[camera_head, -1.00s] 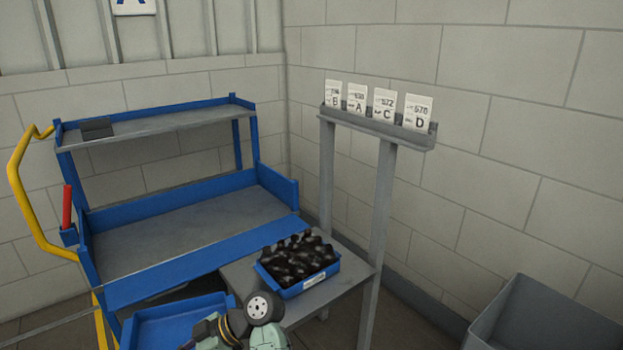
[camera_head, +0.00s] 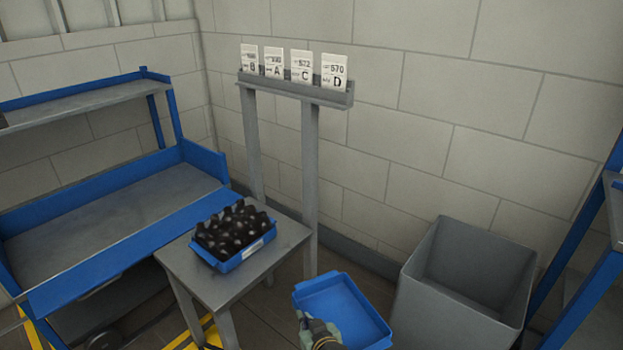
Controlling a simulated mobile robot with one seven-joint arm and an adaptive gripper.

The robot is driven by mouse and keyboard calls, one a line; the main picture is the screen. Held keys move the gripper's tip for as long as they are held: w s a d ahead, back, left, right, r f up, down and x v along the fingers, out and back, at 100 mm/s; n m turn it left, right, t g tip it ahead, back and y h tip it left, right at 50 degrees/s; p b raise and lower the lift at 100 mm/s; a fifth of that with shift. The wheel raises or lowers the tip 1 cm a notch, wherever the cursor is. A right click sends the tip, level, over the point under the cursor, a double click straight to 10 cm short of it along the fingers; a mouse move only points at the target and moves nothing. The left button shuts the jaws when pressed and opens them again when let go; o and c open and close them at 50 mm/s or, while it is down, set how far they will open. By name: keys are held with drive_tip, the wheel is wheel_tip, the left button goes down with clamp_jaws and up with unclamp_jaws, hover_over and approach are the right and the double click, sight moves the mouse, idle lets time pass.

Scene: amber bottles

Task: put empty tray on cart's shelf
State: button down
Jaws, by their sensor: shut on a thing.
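The empty blue tray (camera_head: 345,308) is held up at the bottom centre-right of the head view, its inside bare. My gripper (camera_head: 312,326) is at the tray's near left edge and shut on it; the fingertips are partly hidden. The blue cart (camera_head: 110,265) stands at the left. It has a grey upper shelf (camera_head: 75,104) and a wide grey lower shelf (camera_head: 115,215) with blue sides. The lower shelf is bare where it shows. The tray is to the right of the cart, apart from it.
A small grey table (camera_head: 205,285) beside the cart bears a blue tray full of dark bottles (camera_head: 235,235). A label stand (camera_head: 295,92) with cards B, A, C, D rises behind it. A grey bin (camera_head: 465,280) stands right of my tray, and a blue rack (camera_head: 590,270) is at the right edge.

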drive_tip(key=shift+w+d+f+m+h, duration=0.15)
drive_tip(key=shift+w+d+m+h, duration=0.1)
drive_tip(key=shift+d, duration=0.2)
drive_tip(key=shift+w+d+f+m+h, duration=0.15)
drive_tip(key=shift+d+h, duration=0.1)
drive_tip(key=shift+d, duration=0.2)
drive_tip(key=shift+r, duration=0.1)
drive_tip(key=shift+a, duration=0.1)
wheel_tip(320, 180, down, 11)
drive_tip(key=w+m+t+h, duration=0.1)
drive_tip(key=w+m+h, duration=0.1)
drive_tip(key=m+h, duration=0.1)
drive_tip(key=shift+a+f, duration=0.15)
drive_tip(key=shift+f, duration=0.05)
